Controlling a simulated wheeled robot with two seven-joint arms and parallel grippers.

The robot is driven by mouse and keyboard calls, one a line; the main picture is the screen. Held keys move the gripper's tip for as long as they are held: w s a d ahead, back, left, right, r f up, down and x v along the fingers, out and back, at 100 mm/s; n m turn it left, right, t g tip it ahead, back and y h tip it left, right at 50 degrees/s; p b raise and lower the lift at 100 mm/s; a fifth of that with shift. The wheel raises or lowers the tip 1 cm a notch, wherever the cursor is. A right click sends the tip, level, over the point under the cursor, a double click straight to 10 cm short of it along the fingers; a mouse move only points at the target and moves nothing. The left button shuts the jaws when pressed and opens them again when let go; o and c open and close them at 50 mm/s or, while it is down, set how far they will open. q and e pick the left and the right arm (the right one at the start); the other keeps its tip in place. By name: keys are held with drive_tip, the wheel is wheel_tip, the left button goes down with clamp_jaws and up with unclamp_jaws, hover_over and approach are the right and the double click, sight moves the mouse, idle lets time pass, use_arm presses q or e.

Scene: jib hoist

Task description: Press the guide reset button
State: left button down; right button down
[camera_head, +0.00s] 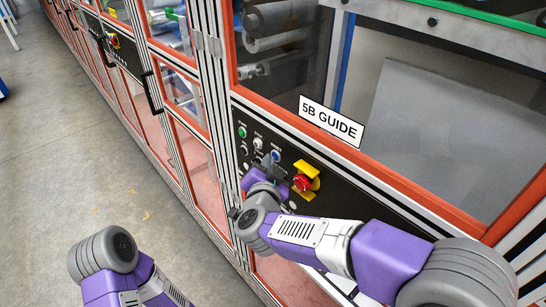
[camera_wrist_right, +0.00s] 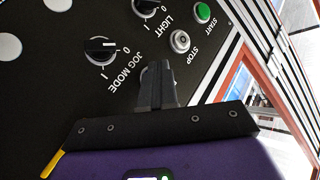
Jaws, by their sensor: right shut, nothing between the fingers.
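The blue button (camera_head: 276,155), third in the row after the green and white ones, is on the black panel (camera_head: 335,201) under the "5B GUIDE" sign (camera_head: 331,122). I take it as the guide reset button; its label is too small to read. My right gripper (camera_head: 268,162) is shut and empty, its tips close beside the blue button. In the right wrist view the shut fingers (camera_wrist_right: 157,76) point at the panel and the blue button does not show. I cannot tell whether they touch it. My left arm shows at lower left, without its gripper.
A red emergency button (camera_head: 303,183) on a yellow housing is right of my right gripper. In the right wrist view are a green START button (camera_wrist_right: 203,13), a white STOP button (camera_wrist_right: 181,41), and LIGHT (camera_wrist_right: 147,5) and JOG MODE (camera_wrist_right: 101,50) knobs.

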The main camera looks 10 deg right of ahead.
drive_tip(key=shift+s+a, duration=0.5)
drive_tip(key=shift+a, duration=0.15)
drive_tip(key=shift+s+a+p, duration=0.4)
drive_tip(key=shift+s+a, duration=0.35)
drive_tip(key=shift+a, duration=0.25)
drive_tip(key=shift+s+a+p, duration=0.35)
drive_tip(key=shift+s+a, duration=0.35)
drive_tip(key=shift+a, duration=0.3)
